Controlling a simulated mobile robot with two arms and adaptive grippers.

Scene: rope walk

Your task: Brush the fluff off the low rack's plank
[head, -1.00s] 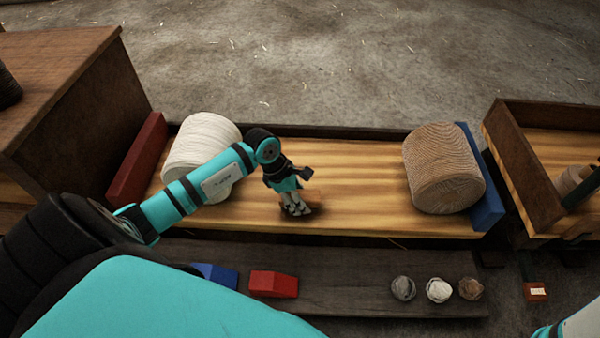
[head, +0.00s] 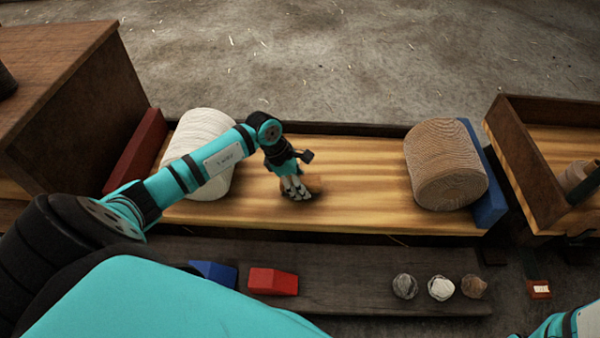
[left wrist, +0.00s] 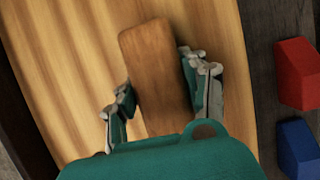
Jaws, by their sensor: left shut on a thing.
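The low rack's plank (head: 365,200) is a long, light striped board. My left gripper (head: 296,190) is over the middle of the plank, between two big spools. It is shut on a brown wooden brush (left wrist: 157,75), whose smooth top shows between the fingers in the left wrist view. In the head view the brush (head: 315,184) is mostly hidden by the fingers, low at the plank's surface. I cannot tell whether its bristles touch the wood. I make out no clear fluff on the plank. My right gripper is out of view.
A white spool (head: 205,135) and a tan spool (head: 445,165) lie on the plank, beside a red block (head: 135,157) and a blue block (head: 488,185). A dark lower board (head: 345,275) holds a red wedge (head: 273,282), a blue wedge (head: 213,274) and small yarn balls (head: 441,288).

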